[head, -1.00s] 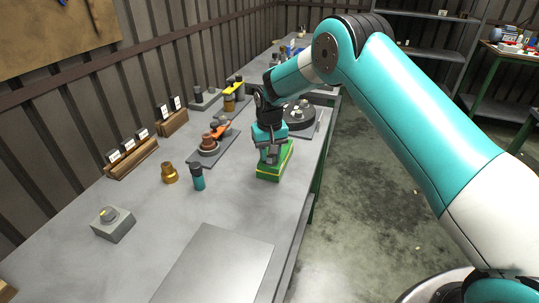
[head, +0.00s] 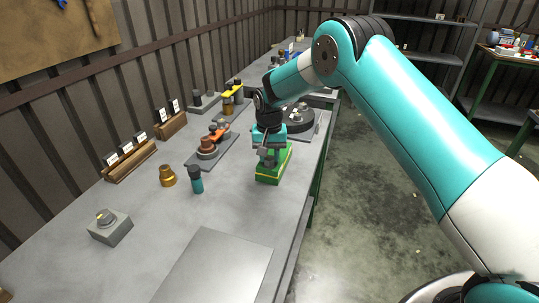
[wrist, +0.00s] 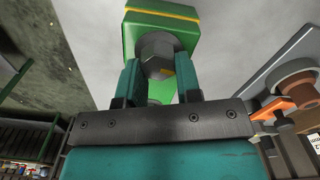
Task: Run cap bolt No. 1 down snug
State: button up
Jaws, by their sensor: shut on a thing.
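My gripper (wrist: 158,70) has its two teal fingers on either side of a dark grey hex bolt head (wrist: 157,48), shut on it. The bolt head sits over a green block with a yellow stripe (wrist: 165,12). In the head view the green block (head: 268,178) stands near the right edge of the bench, with my gripper (head: 267,160) directly above it, pointing down. The bolt's shank is hidden, so I cannot tell how far it is in. No number shows on the bolt.
A teal dark-capped bottle (head: 196,182) and a brass fitting (head: 167,176) stand left of the block. A grey plate with an orange-topped part (head: 212,147) lies behind them. A dark round part (head: 298,118) is behind my gripper.

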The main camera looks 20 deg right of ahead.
aim_at(269, 156)
jog(key=o, duration=0.9)
jog(key=shift+r+b, duration=1.1)
jog(key=shift+r, duration=7.7)
jog(key=s+a+r+n+y, duration=0.1)
jog(key=s+a+r+n, duration=0.15)
jog(key=s, duration=0.65)
jog(key=s+a+r+n+y, duration=0.1)
jog(key=s+r+n, duration=0.2)
jog(key=s, duration=0.6)
jog(key=s+f+n, duration=0.1)
jog(key=s, duration=0.6)
jog(key=s+f+n+y, duration=0.1)
jog(key=s+n, duration=0.1)
jog(key=s, duration=0.5)
jog(key=s+a+f+n+y, duration=0.1)
jog(key=s+n, duration=0.1)
jog(key=s, duration=0.5)
jog(key=shift+s, duration=0.4)
